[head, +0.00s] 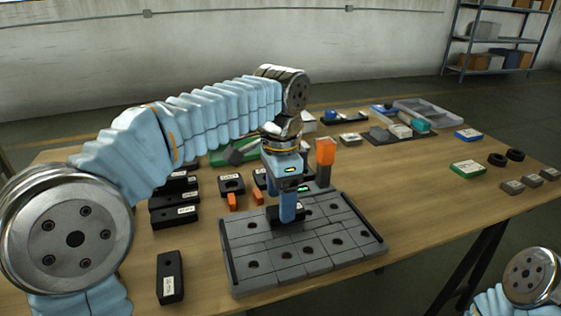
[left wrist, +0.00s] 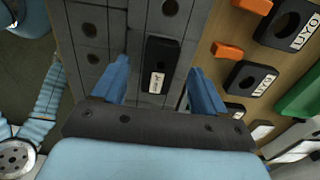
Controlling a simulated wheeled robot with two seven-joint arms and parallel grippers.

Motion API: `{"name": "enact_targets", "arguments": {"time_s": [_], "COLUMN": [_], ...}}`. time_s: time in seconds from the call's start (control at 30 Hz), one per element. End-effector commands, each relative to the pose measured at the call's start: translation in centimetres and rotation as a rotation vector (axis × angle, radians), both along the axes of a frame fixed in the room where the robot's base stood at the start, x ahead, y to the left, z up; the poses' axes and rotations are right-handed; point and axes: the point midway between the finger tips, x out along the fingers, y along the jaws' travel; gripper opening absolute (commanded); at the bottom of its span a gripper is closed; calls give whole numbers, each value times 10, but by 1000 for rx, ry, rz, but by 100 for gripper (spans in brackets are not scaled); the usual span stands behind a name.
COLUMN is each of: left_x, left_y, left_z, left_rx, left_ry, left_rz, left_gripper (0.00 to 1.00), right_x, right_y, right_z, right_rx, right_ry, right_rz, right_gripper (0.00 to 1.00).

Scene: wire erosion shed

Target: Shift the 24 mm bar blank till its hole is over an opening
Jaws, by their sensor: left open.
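The bar blank (left wrist: 162,55) is a small black block with a round hole at one end and a white label too small to read. It lies on the grey slotted plate (left wrist: 90,45), which has several round openings. In the head view the blank (head: 271,213) sits near the back left of the plate (head: 228,262), partly hidden by a blue finger. My left gripper (head: 283,200) is open above it. In the left wrist view the fingers (left wrist: 158,85) stand on either side of the blank, with gaps on both sides. My right gripper is not in view.
Labelled black blocks (head: 175,214) and orange pieces (head: 232,200) lie left of and behind the plate. An orange-topped post (head: 325,152) stands at its back edge. Bare wooden table lies right of the plate.

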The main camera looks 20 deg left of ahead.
Motion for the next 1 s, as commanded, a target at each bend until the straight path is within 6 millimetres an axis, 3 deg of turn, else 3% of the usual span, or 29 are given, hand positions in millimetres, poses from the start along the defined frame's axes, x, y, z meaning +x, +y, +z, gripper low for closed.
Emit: {"name": "enact_targets", "arguments": {"time_s": [0.2,0.5,1.0], "left_x": [1,1,0], "left_y": [0,0,0], "left_z": [55,103,113], "left_rx": [-1,0,0], "left_ry": [-3,-1,0], "left_rz": [1,0,0], "left_gripper": [72,72,72], "right_x": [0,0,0], "right_y": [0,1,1], "right_z": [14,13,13], "right_rx": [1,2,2], "right_ry": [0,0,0], "right_rz": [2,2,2], "right_gripper": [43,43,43]}}
